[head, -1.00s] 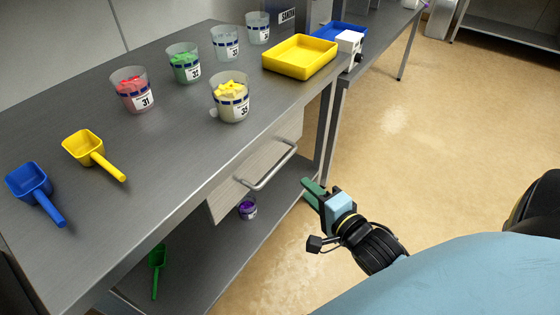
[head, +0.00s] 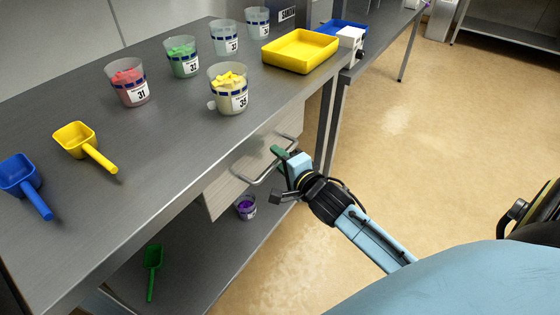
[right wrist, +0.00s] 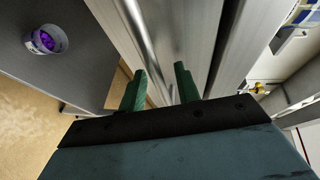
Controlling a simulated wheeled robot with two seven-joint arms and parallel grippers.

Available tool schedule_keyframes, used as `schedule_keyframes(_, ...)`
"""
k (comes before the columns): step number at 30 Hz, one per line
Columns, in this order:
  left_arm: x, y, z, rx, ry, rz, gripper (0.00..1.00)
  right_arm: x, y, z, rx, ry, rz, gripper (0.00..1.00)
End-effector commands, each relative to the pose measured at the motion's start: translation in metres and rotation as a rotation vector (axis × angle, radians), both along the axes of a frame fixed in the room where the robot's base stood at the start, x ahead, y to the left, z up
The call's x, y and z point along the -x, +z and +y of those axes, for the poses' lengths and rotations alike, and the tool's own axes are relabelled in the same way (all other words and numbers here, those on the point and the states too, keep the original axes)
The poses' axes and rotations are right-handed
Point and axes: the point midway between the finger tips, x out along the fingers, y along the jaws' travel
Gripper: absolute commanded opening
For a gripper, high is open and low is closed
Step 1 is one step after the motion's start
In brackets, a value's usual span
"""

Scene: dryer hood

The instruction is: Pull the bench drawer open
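The bench drawer (head: 232,187) has a pale wood-look front under the steel bench top and looks shut or nearly so. Its metal bar handle (head: 262,175) runs along the front. My right gripper (head: 281,158) is at the far end of the handle, close to it. In the right wrist view the green fingers (right wrist: 160,88) are apart with nothing seen clasped between them. The handle bar (right wrist: 146,45) shows there just beyond the fingertips, nearer the left finger. I cannot tell whether they touch. My left gripper is not in view.
The bench top (head: 150,150) holds several cups, including one with yellow pieces (head: 229,95), a yellow tray (head: 300,52), a yellow scoop (head: 82,145) and a blue scoop (head: 25,183). A purple-filled cup (head: 245,207) and green scoop (head: 153,268) are on the lower shelf. Floor at right is clear.

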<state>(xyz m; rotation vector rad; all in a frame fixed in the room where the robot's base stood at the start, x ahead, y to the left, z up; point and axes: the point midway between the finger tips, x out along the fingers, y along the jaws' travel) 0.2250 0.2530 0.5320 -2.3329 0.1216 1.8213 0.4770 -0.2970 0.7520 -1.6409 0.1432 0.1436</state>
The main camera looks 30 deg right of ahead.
Motion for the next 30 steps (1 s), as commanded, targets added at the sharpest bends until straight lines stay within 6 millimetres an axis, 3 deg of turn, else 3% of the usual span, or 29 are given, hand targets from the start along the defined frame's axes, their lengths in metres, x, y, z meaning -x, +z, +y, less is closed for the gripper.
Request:
schedule_keyframes(8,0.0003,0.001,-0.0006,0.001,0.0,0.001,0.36,-0.0011,-0.0004,0.0,0.0,0.0,0.001,0.33)
schedule_keyframes(16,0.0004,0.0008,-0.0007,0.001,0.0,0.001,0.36,-0.0009,-0.0004,0.0,0.0,0.0,0.001,0.0)
schedule_keyframes(30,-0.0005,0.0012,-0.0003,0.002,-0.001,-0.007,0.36,0.0017,0.0003,0.002,0.001,0.008,0.003,0.0)
